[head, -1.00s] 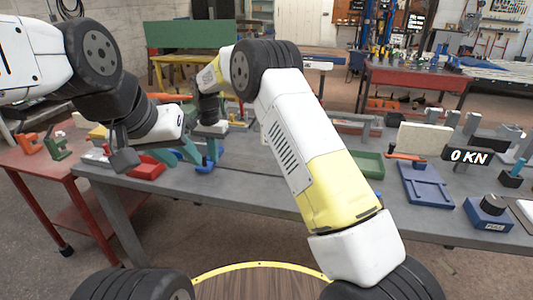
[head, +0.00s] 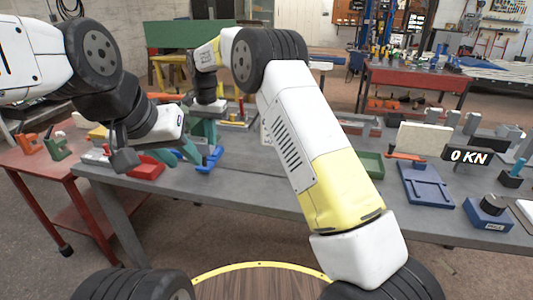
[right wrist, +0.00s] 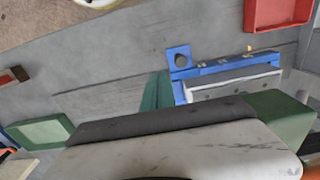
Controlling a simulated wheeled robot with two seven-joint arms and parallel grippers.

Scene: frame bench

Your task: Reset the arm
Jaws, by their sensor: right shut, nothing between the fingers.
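In the head view my right arm reaches over the grey bench (head: 255,190) from the lower right. My right gripper (head: 204,132), with teal fingers, points down above the bench's back left part. It is shut and empty. A blue fixture (head: 211,160) lies beside the grippers. The right wrist view shows that fixture (right wrist: 180,60) with a pale bar on it, and teal right fingers beside it.
A red tray (head: 146,168) lies at the bench's left. A red side table (head: 40,165) is at far left. The bench's front middle is clear.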

